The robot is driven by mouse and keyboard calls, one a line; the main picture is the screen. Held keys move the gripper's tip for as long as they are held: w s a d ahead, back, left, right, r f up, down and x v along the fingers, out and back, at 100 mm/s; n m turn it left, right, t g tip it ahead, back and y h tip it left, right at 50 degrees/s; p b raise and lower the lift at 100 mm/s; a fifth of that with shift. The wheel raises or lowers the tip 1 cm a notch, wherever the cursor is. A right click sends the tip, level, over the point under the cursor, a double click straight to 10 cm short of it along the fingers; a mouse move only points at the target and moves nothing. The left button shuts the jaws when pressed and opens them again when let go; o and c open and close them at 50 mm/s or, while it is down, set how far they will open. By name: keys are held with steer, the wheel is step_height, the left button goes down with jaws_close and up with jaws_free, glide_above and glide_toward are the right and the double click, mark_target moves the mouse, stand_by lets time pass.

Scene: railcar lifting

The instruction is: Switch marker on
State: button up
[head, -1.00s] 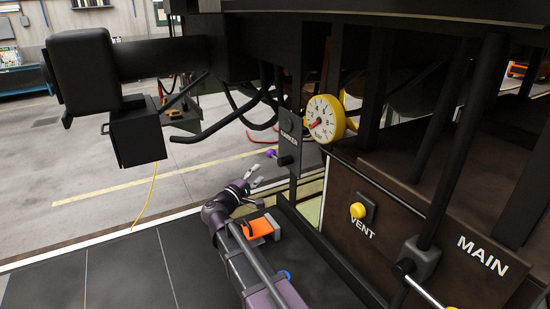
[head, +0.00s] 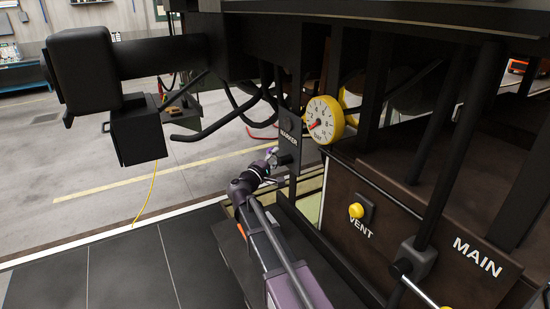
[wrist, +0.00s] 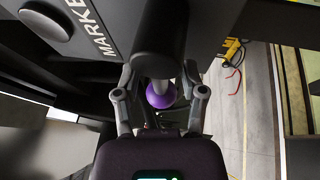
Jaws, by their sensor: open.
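The dark MARKER panel (head: 289,140) hangs upright below the frame, near the centre of the head view. In the wrist view the panel (wrist: 95,12) shows sideways lettering and a round dark disc (wrist: 45,22). A dark cylinder (wrist: 160,30) sticks out of it, with a pale stem ending in a purple ball (wrist: 160,95). My gripper (wrist: 158,78) is open, its fingers on either side of the stem and ball. I cannot tell whether they touch. In the head view my gripper (head: 277,157) is at the panel's lower part and hides the ball.
A yellow-rimmed gauge (head: 324,120) sits just right of the panel. A yellow VENT knob (head: 356,211) and the MAIN panel (head: 477,257) are farther right. Dark beams and hoses (head: 215,128) hang above and left. Open floor (head: 100,165) lies to the left.

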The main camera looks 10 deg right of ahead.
jaws_close()
steer(key=shift+a, duration=0.3)
steer(key=shift+d, duration=0.25)
